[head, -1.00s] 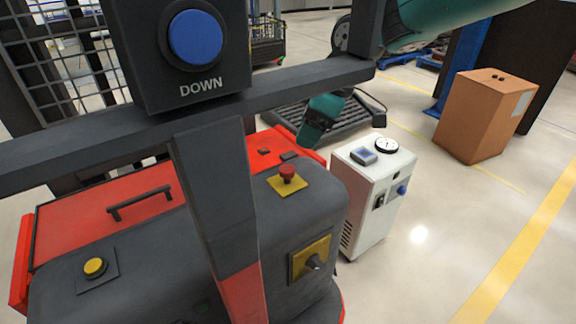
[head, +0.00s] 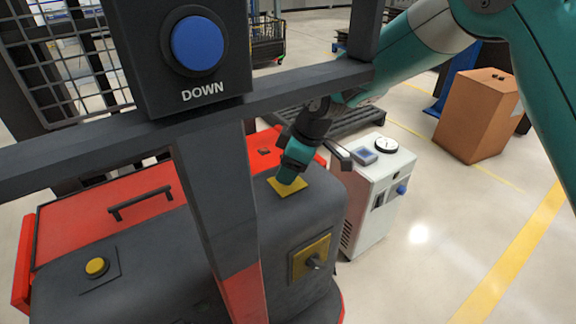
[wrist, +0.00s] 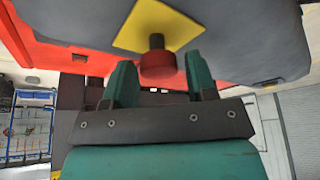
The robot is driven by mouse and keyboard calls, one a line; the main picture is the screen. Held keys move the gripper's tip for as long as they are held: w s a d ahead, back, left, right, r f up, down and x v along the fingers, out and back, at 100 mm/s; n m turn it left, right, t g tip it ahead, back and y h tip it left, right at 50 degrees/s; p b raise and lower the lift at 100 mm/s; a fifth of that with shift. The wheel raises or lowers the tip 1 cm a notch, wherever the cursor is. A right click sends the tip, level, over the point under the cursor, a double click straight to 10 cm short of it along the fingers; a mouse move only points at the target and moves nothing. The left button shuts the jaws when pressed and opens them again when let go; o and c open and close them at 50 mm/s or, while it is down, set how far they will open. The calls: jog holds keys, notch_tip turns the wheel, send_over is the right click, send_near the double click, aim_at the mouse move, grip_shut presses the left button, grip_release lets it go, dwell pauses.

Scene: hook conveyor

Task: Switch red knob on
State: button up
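The red knob (wrist: 158,64) is a round red head on a dark stem. It stands on a yellow square plate (head: 289,187) on top of the dark grey machine housing (head: 240,215). In the head view my gripper (head: 289,178) is over the plate and hides the knob. In the wrist view my gripper (wrist: 160,76) is open, with one green finger on each side of the knob. Gaps show between the knob and both fingers, and nothing is held.
A blue DOWN button (head: 197,43) on a dark post (head: 215,190) stands close in front. A yellow button (head: 97,267) and a small dark switch (head: 314,262) are on the housing. A white cabinet (head: 375,190) stands right of it, with a cardboard box (head: 474,118) beyond.

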grip_shut()
jog(key=shift+r+p, duration=0.65)
jog(key=shift+r, duration=0.6)
jog(key=shift+o, duration=1.6)
grip_release()
jog(key=v, duration=1.7)
jog(key=shift+r+b, duration=0.25)
jog(key=shift+b, duration=0.05)
jog(key=shift+s+d, duration=0.1)
